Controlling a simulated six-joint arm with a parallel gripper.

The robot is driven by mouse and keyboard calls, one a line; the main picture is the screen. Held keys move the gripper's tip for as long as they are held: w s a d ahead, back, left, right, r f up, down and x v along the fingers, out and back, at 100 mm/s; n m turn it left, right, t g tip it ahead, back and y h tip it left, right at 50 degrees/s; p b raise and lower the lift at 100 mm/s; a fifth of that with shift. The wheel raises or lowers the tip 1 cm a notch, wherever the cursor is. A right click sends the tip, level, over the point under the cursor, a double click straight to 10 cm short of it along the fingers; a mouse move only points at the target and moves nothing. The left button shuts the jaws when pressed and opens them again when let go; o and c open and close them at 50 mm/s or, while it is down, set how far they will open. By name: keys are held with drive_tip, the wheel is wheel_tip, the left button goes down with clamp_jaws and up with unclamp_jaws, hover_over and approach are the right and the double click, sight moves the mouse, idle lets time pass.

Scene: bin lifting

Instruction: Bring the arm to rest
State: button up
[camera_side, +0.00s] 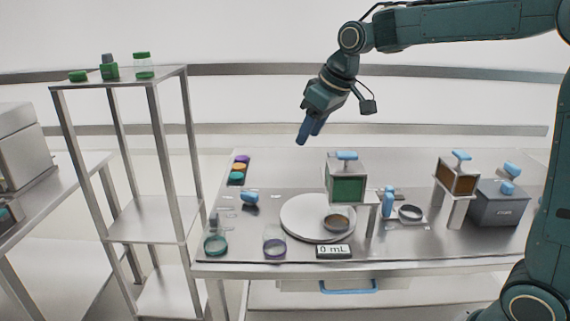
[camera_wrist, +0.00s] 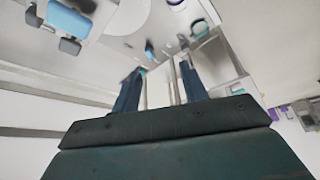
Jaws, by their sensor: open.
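My gripper (camera_side: 308,133) hangs in the air above the back of the steel table (camera_side: 300,180), pointing down and to the left. It touches nothing. In the wrist view its two blue fingers (camera_wrist: 160,82) stand apart with nothing between them. My arm reaches in from the right at the top of the side view.
On the table are a white round plate (camera_side: 300,222), a green-fronted bin (camera_side: 347,185) with a blue handle, a brown-fronted bin (camera_side: 457,180) on a stand, and a grey box (camera_side: 498,205). A steel shelf rack (camera_side: 150,232) stands left. The air around my gripper is clear.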

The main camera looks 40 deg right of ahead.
drive_tip(key=s+f+m, duration=0.1)
drive_tip(key=s+f, duration=0.1)
drive_tip(key=s, duration=1.1)
drive_tip(key=s+a+f+m, duration=0.1)
drive_tip(key=s+f, duration=0.1)
drive_tip(key=s, duration=1.2)
drive_tip(key=shift+s+f+t+h, duration=0.15)
drive_tip(key=shift+f+t+h, duration=0.15)
drive_tip(key=shift+h, duration=0.1)
